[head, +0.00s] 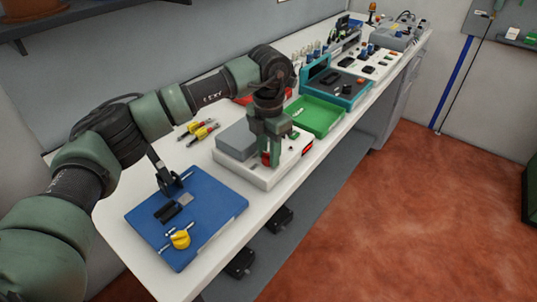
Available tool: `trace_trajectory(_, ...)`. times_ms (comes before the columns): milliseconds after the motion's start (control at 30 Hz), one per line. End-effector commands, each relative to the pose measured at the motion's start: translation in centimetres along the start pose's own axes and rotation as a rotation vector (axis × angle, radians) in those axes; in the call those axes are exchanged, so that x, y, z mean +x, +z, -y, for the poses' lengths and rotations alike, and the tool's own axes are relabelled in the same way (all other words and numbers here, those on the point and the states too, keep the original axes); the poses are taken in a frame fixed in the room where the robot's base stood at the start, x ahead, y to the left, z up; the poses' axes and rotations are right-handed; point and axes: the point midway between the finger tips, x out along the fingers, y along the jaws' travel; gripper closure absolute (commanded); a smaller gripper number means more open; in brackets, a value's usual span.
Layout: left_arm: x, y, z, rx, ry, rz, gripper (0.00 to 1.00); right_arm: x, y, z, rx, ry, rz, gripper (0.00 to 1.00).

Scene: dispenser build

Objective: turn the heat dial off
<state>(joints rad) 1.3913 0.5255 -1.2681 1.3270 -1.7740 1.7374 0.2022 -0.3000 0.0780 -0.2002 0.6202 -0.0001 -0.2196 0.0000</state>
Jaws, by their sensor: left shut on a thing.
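The white heating unit (259,177) stands on the bench in the middle of the head view. It has a grey block (237,138) on top and a small red display (307,149) at its right end. My left gripper (271,158) points down over the unit, right of the grey block. It is shut on the heat dial, which the fingers almost fully hide, so I cannot read its setting. A bit of red shows at the fingers. My right gripper is not in view.
A blue board (225,207) with a yellow knob (180,239) and small parts lies in front. A green tray (318,118) and a teal tray (345,98) stand behind the unit. Yellow-handled tools (203,131) lie left. Red floor is clear at right.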

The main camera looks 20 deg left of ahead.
Motion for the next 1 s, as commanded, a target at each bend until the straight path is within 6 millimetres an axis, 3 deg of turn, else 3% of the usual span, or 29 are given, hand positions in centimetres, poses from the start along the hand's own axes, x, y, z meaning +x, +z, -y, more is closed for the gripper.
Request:
trace_trajectory(700, -0.3, 0.2, -0.1, -0.675, 0.0, 0.01, 1.0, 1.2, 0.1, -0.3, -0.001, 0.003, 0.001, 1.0)
trace_trajectory(1000, -0.4, 0.2, -0.2, -0.887, -0.001, 0.011, 1.0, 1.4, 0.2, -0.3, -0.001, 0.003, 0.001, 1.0)
